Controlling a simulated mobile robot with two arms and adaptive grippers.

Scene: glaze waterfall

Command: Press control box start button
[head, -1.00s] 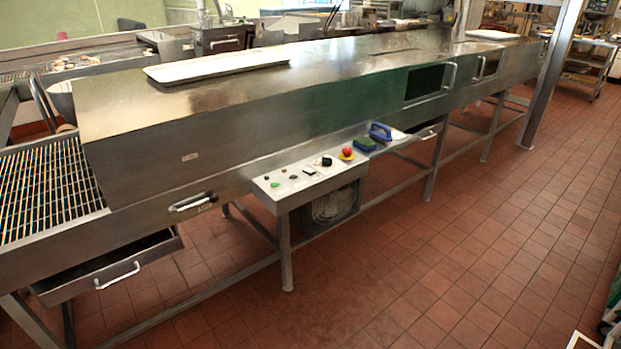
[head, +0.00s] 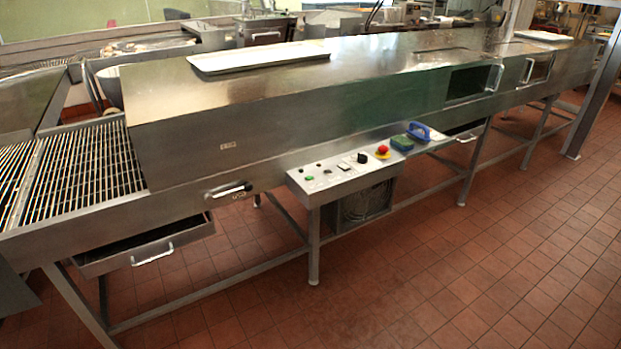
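The control box (head: 335,186) is a pale panel on the front side of the long steel machine. On its top are a small green button (head: 310,178), a dark knob (head: 327,171), a white-and-black switch (head: 344,166), a black knob (head: 362,158) and a red mushroom button on a yellow base (head: 382,151). A small dark button (head: 305,169) sits behind the green one. Labels are too small to read. Neither of my grippers is in view.
A green block (head: 402,143) and a blue-handled tool (head: 420,132) lie just right of the panel. An open drawer (head: 150,250) juts out at lower left. Machine legs (head: 313,246) stand below the panel. The tiled floor (head: 400,280) in front is clear.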

